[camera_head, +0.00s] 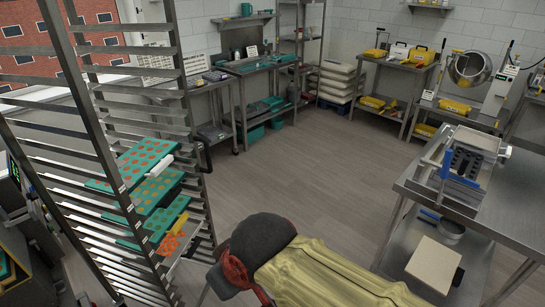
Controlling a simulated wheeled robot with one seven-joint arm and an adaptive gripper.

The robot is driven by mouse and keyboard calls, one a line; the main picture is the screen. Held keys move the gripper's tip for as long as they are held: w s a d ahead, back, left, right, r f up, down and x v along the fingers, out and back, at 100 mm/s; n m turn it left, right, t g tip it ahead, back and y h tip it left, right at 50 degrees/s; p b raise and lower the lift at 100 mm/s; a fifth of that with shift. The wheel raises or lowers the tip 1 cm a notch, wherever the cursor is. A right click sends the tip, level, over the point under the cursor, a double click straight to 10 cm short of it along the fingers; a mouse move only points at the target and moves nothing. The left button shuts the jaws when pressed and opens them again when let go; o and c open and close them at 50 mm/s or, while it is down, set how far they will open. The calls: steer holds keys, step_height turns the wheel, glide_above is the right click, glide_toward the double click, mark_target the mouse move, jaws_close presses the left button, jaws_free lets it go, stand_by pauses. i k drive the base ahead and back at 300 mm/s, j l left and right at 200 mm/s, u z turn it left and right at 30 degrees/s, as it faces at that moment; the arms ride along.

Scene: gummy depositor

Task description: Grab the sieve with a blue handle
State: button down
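A round metal vessel (452,230) with a blue handle (430,214) sits on the lower shelf of the steel table at the right. It looks like the sieve, but it is small here and its mesh cannot be made out. The handle points up and left, toward the shelf's outer edge. The table top overhangs it from above.
A pale square block (433,265) lies beside the sieve. A steel machine (463,165) stands on the table (520,205) above. A rack (190,130) with teal trays stands left. A black, red and olive-yellow shape (325,275) fills the bottom middle. The central floor (300,160) is clear.

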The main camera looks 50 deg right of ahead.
mark_target(450, 228)
steer(key=k+l, duration=0.2)
steer(key=k+l+z, duration=0.1)
steer(key=l, duration=0.35)
steer(key=k+l+z, duration=0.1)
steer(key=k+l, duration=0.2)
steer(key=k+l+z, duration=0.25)
steer(key=k+l, duration=0.25)
steer(key=k+l+z, duration=0.1)
steer(key=k+l, duration=0.15)
steer(key=l, duration=0.2)
steer(key=k+l+z, duration=0.1)
steer(key=k+l, duration=0.15)
steer(key=l, duration=0.15)
steer(key=k+l+z, duration=0.25)
steer(key=k+l, duration=0.15)
steer(key=l, duration=0.4)
steer(key=k+l+z, duration=0.1)
steer(key=l, duration=0.35)
steer(key=k+l, duration=0.15)
steer(key=l, duration=0.3)
steer(key=k+l+z, duration=0.15)
steer(key=l, duration=0.3)
steer(key=k+l, duration=0.1)
steer(key=l, duration=0.35)
steer(key=z, duration=0.05)
